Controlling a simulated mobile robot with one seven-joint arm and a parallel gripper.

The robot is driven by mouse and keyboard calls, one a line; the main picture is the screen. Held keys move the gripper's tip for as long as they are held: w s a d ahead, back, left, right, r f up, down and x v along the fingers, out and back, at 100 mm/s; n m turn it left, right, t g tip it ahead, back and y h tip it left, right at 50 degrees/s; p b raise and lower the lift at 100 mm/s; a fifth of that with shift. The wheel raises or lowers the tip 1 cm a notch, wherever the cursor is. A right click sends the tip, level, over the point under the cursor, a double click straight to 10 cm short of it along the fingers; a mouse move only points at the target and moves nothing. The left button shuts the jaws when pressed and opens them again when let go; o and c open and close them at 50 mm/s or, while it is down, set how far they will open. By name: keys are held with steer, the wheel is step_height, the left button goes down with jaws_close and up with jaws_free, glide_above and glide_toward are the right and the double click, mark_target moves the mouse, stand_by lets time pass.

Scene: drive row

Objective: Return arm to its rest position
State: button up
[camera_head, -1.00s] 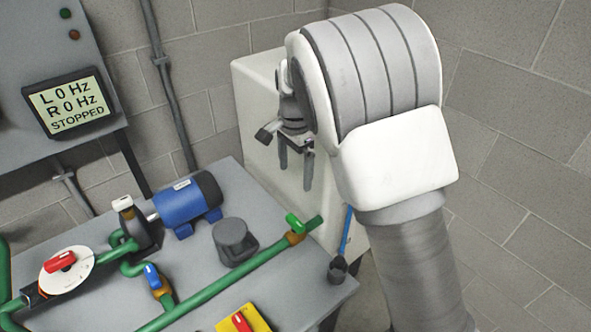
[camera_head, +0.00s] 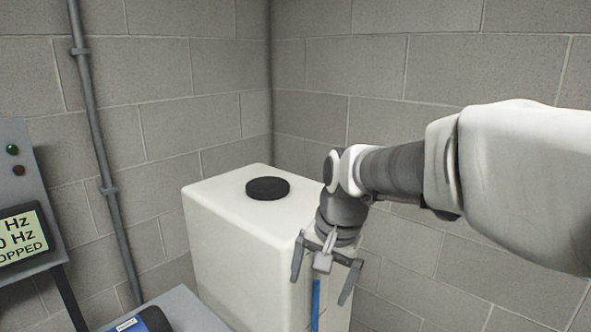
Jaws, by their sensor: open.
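My gripper (camera_head: 322,290) hangs at the end of my arm, right of the picture's middle, with its two fingers spread apart and pointing down. Nothing shows between the fingers except the white tank and its blue strip behind. My arm comes in from the right edge, bends at the elbow and reaches left to the wrist. The gripper overlaps the front right side of the white tank (camera_head: 235,250) in the picture; I cannot tell how far apart they are.
The tank has a black lid (camera_head: 267,188) on top and a vertical blue strip (camera_head: 316,300) on its side. A grey panel with a display (camera_head: 22,238) reading "OPPED" is at the left. A table corner (camera_head: 185,308) with a blue motor (camera_head: 150,322) shows at the bottom. Block walls stand behind.

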steer(key=s+d+n+t, duration=0.1)
steer(key=s+d+n, duration=0.1)
steer(key=s+d, duration=0.3)
steer(key=s+d+r+n+t+h, duration=0.1)
steer(key=s+d+n+t, duration=0.1)
steer(key=s, duration=0.9)
steer(key=d+n, duration=0.1)
steer(key=d, duration=0.1)
steer(key=shift+d+r+t+h, duration=0.3)
steer(key=shift+d, duration=0.05)
